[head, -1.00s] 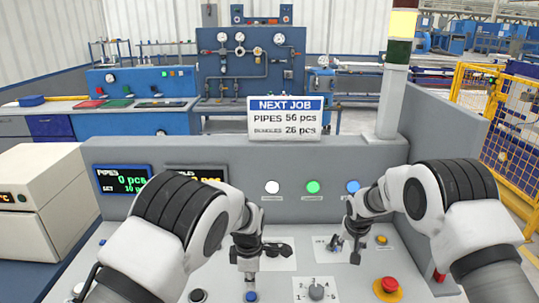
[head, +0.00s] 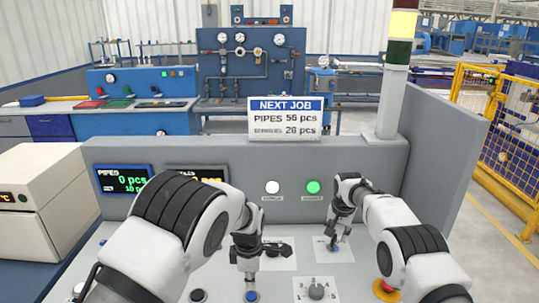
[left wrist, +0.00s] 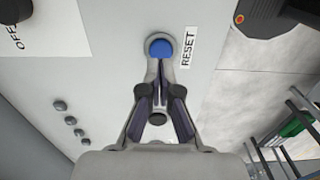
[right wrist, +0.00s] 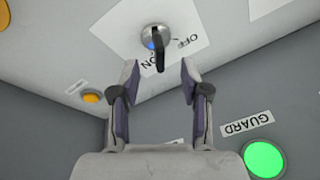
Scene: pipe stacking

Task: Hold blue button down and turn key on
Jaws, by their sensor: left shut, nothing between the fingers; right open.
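The blue button (head: 251,296) is on the sloped console top, at the bottom of the head view. It is labelled RESET in the left wrist view (left wrist: 159,46). My left gripper (head: 250,284) is shut and empty, pointing down, its tips right at the button; how far the button is pressed I cannot tell. The key (right wrist: 158,55) is black, in a silver round lock on a white plate marked ON and OFF. My right gripper (right wrist: 159,70) is open, its fingers short of the key and on either side of it. In the head view, the right gripper partly hides the key.
A rotary dial (head: 316,291) lies between the arms. A red emergency button (head: 385,289) is partly behind my right arm. White (head: 272,187) and green (head: 313,187) lights sit on the upright panel. An orange button (right wrist: 91,97) is near the key plate.

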